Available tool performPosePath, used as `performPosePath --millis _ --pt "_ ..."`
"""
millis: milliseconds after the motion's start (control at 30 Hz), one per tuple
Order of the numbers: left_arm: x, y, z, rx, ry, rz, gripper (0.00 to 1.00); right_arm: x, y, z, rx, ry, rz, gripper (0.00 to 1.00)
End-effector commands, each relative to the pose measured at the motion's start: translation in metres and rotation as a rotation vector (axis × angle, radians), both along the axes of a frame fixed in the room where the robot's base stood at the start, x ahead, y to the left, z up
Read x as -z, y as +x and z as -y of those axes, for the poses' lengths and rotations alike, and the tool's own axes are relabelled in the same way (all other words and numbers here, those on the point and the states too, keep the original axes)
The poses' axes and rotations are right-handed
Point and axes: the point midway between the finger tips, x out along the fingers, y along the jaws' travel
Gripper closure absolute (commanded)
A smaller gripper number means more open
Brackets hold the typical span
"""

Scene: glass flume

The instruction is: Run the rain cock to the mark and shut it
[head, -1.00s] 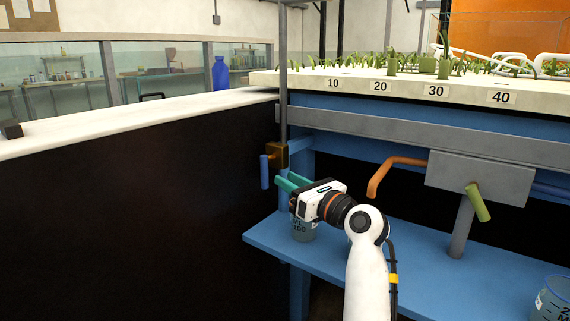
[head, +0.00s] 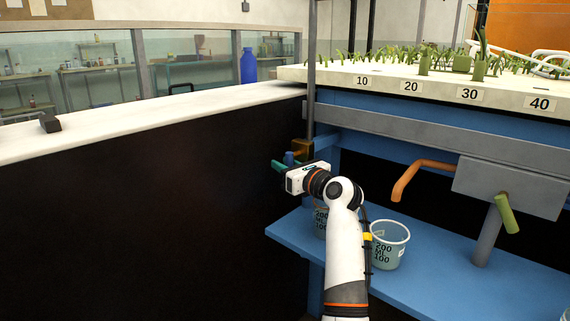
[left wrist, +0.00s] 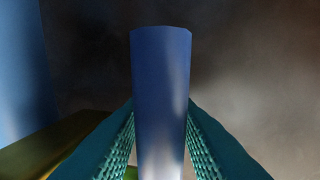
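A brass cock block (head: 301,146) sits on the thin vertical pipe (head: 311,75) at the corner of the bench. Its blue lever (head: 289,158) is partly hidden by my left gripper (head: 290,160). In the left wrist view the lever (left wrist: 161,90) stands between the two teal fingers (left wrist: 161,130), which meet its edges on both sides, so the gripper looks shut on it. Part of the brass block (left wrist: 45,145) shows at the lower left there. The row of number tags 10 to 40 (head: 440,89) runs along the tray's white edge. My right gripper is not in view.
On the blue shelf (head: 430,285) stands a graduated beaker (head: 389,243); another (head: 320,222) is partly behind my arm. A dark panel (head: 130,220) fills the left.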

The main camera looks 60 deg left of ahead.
Motion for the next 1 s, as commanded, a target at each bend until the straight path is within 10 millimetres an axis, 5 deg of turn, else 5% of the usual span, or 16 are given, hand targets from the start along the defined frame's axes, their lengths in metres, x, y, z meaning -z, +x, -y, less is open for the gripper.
performPosePath --millis 267,433,1000 --pt "0.000 0.000 -0.001 0.000 0.000 0.000 0.75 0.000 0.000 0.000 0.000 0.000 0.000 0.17" --pt "0.000 0.000 -0.001 0.000 0.000 0.000 1.00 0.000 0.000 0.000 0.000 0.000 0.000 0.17" --pt "-0.002 0.000 0.001 0.000 -0.056 0.015 1.00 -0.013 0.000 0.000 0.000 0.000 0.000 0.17"
